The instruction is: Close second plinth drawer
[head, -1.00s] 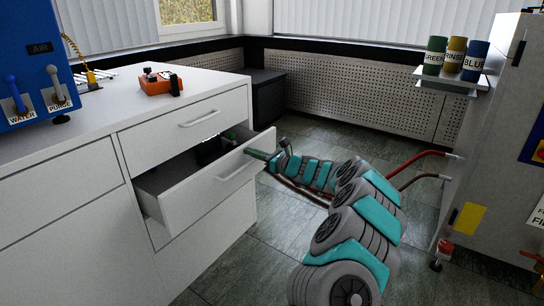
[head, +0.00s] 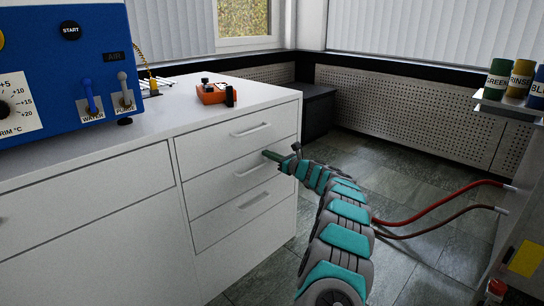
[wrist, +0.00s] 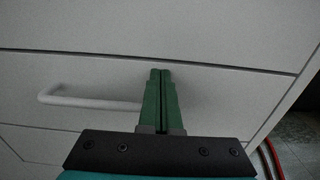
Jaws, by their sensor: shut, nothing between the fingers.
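The second plinth drawer (head: 215,186) is the white front below the top drawer, and it looks flush with the fronts around it. Its pale bar handle (head: 252,167) also shows in the wrist view (wrist: 85,101), left of the fingers. My gripper (head: 268,155) has its green fingers shut together and empty. In the wrist view the fingertips (wrist: 160,72) are against or very near the drawer front, right of the handle and close to its upper edge. I cannot tell whether they touch it. The drawer's inside is hidden.
The top drawer (head: 205,146) and a lower drawer (head: 215,225) look shut. An orange device (head: 212,94) and a blue machine (head: 60,70) stand on the counter. Red hoses (head: 440,213) cross the right side. Dark floor (head: 400,165) lies open behind my arm.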

